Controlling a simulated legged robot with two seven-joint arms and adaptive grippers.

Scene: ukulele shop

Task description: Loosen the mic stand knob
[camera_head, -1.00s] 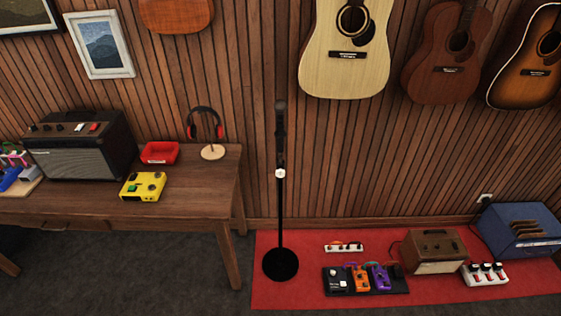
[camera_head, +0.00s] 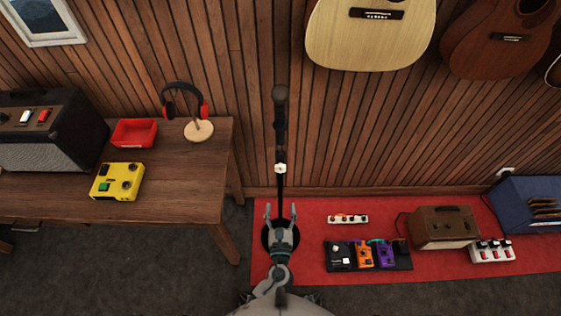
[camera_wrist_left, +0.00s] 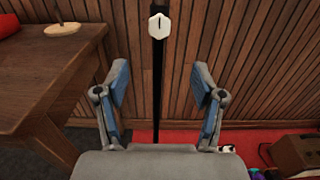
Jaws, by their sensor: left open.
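The black mic stand (camera_head: 280,140) stands upright on the red mat, with a microphone (camera_head: 280,94) at its top. Its white knob (camera_head: 280,168) sits partway up the pole; it also shows in the left wrist view (camera_wrist_left: 159,26) as a white faceted knob with a dark mark, above and beyond the fingers. My left gripper (camera_head: 281,211) is open and empty, below the knob in the head view. In the left wrist view the fingers (camera_wrist_left: 160,95) are apart on either side of the pole's line. The gripper partly hides the round base. My right gripper is not in view.
Pedals (camera_head: 366,255) and a brown amp (camera_head: 441,227) sit on the red mat (camera_head: 300,215) to the right. Guitars (camera_head: 369,35) hang above.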

